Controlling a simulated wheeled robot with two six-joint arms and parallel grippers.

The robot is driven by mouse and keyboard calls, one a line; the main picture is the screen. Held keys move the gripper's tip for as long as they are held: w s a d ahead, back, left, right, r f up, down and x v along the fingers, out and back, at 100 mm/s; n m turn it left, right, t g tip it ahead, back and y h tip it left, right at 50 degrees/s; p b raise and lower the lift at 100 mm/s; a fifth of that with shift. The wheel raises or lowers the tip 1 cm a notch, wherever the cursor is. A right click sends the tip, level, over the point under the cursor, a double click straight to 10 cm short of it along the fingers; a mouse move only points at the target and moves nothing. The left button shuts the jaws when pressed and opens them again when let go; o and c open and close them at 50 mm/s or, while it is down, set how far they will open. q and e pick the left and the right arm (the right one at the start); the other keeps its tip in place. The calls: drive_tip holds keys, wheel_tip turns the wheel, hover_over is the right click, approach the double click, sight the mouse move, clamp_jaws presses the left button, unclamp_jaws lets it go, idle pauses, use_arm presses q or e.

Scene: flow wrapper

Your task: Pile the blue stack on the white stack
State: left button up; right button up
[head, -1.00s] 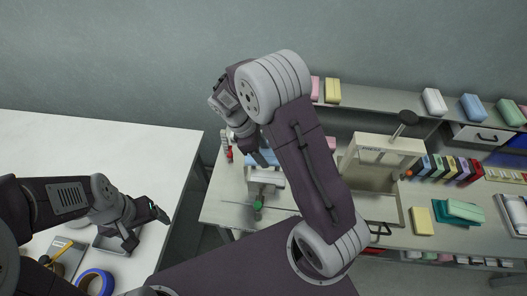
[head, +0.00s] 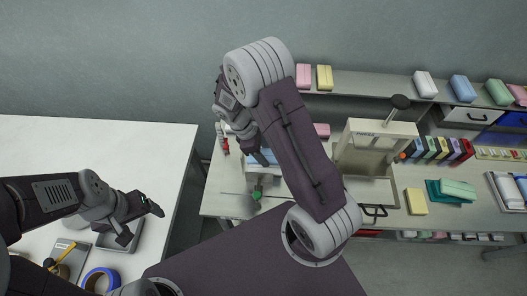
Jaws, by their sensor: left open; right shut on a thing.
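My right gripper (head: 260,158) is over the back left of the workbench, mostly hidden behind its own arm. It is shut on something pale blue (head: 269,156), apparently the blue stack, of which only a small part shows. Below it is a pale fixture with a green knob (head: 257,195); a white stack there cannot be made out clearly. On the rear shelf stand a white bundle (head: 425,85) and a blue bundle (head: 462,89). My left gripper (head: 142,223) is open and empty above a grey tray (head: 117,241) on the white table.
The white table (head: 90,145) has a blue tape roll (head: 99,281) near its front. A beige machine (head: 378,145) stands mid-bench. A yellow block (head: 416,202), teal and green bundles (head: 457,190) and a row of coloured boxes (head: 440,149) are to the right.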

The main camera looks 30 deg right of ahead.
wheel_tip(320, 180, down, 6)
drive_tip(key=b, duration=0.4)
drive_tip(key=shift+a+b, duration=0.1)
drive_tip(key=shift+b, duration=0.25)
drive_tip(key=shift+f, duration=0.2)
drive_tip(key=shift+f, duration=0.2)
drive_tip(key=o, duration=1.2)
drive_tip(key=shift+o, duration=0.9)
drive_tip(key=v, duration=0.8)
drive_tip(key=shift+w+a+r+p, duration=0.1)
drive_tip(key=shift+a+r+p, duration=0.05)
drive_tip(key=shift+r+p, duration=0.2)
drive_tip(key=shift+r, duration=0.15)
drive_tip(key=shift+w, duration=0.15)
